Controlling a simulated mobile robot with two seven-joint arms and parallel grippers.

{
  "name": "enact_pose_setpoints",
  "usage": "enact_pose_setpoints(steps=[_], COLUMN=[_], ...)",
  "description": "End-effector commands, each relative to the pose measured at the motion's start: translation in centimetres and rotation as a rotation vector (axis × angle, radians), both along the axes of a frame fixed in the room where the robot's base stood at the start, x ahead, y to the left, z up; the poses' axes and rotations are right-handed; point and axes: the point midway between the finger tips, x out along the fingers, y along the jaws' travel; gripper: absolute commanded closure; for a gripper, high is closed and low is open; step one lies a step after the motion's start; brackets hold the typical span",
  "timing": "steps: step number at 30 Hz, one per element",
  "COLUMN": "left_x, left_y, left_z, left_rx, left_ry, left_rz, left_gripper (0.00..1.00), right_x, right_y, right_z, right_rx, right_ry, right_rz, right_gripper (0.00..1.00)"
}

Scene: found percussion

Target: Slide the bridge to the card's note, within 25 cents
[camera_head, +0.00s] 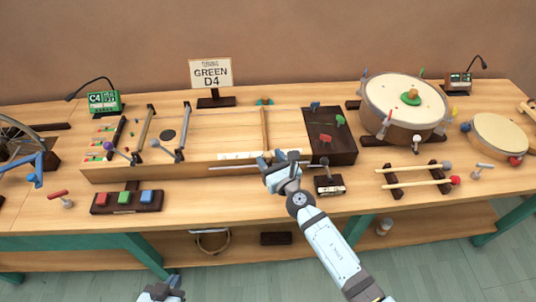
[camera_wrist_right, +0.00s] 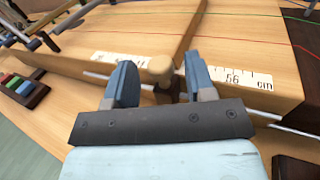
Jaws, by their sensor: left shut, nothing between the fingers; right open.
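The card (camera_head: 211,74) reads GREEN D4 and stands behind the long wooden string box (camera_head: 215,155). The bridge (camera_head: 264,125) is a thin wooden bar across the box, right of its middle. Its round knob (camera_wrist_right: 160,69) sticks out at the front edge. My right gripper (camera_head: 279,166) is at this front edge; in the right wrist view my right gripper (camera_wrist_right: 160,84) is open, with one blue finger on each side of the knob. Contact with the knob cannot be told. My left gripper (camera_head: 163,290) is low at the bottom edge, away from the box.
A green tuner box (camera_head: 104,102) showing C4 stands at the back left. A paper scale (camera_wrist_right: 240,78) runs along the box front, marked 66 cm at right. Colored buttons (camera_head: 126,199) lie front left; a drum (camera_head: 405,105) and mallets (camera_head: 420,179) are at right.

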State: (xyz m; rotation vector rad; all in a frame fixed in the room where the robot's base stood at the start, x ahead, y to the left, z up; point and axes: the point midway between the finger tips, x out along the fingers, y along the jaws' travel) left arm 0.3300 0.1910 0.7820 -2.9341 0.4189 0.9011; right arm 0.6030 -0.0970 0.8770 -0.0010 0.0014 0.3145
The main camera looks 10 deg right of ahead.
Motion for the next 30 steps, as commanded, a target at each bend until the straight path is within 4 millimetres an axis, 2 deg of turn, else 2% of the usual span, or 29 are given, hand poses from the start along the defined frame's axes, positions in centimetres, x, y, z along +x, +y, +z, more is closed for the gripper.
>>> enact_pose_setpoints(steps=[9, 15, 21, 30], left_x=[0.0, -0.1, -0.1, 0.0], left_y=[0.1, 0.1, 0.1, 0.1], left_z=[-0.1, -0.7, -0.7, -0.6], left_rx=[0.001, 0.002, 0.000, -0.001], left_ry=[-0.003, 0.007, 0.008, 0.007], left_rz=[0.000, 0.001, 0.001, 0.003], left_gripper=[1.00, 1.00, 1.00, 1.00], right_x=[-7.0, -10.1, -11.4, -11.4], right_y=[-2.3, -3.3, -3.7, -3.7], right_z=[-0.1, -0.1, 0.0, 0.1], right_rx=[-0.002, 0.000, 0.001, 0.001], right_ry=[0.002, 0.001, 0.000, 0.000], right_rz=[0.000, 0.000, 0.000, 0.000], right_gripper=[0.50, 0.50, 0.50, 0.50])
